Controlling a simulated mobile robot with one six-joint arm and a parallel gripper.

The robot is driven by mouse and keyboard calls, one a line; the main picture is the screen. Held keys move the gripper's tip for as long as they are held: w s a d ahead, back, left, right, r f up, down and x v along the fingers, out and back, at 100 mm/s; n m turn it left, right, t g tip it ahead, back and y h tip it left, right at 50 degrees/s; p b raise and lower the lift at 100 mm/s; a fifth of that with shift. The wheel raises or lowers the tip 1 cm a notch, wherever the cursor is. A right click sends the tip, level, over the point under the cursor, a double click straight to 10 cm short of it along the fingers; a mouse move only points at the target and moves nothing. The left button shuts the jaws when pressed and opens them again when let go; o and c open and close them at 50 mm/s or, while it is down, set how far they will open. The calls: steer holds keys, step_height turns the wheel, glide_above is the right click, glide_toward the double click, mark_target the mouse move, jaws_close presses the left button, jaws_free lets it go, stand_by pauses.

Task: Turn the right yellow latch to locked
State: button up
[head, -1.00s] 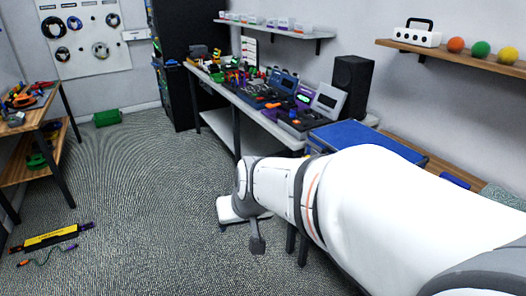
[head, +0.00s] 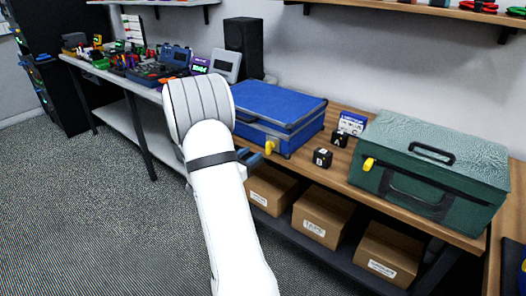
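A blue case (head: 262,105) lies closed on the wooden bench, with a yellow latch (head: 271,147) on its front near the right corner. A green case (head: 433,172) stands closed to its right, with a yellow latch (head: 369,163) on its front near the left end. The latches are too small to tell whether they are locked. My white arm rises in front of the blue case and covers its left front, where another latch would be hidden. My gripper cannot be made out; a small blue-grey part shows beside the arm.
Two black lettered cubes (head: 322,158) and a blue-and-white card (head: 352,123) stand between the cases. Several cardboard boxes (head: 322,217) sit on the shelf below. A black speaker (head: 243,47) and a cluttered workbench are further left. The carpet at left is clear.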

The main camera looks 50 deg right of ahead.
mark_target(267, 145)
steer(key=shift+g, duration=0.3)
steer(key=d, duration=0.8)
steer(key=shift+f, duration=0.1)
steer(key=shift+c, duration=0.3)
jaws_close()
steer(key=shift+a, duration=0.2)
steer(key=shift+s+d+m, duration=0.1)
steer(key=shift+m, duration=0.2)
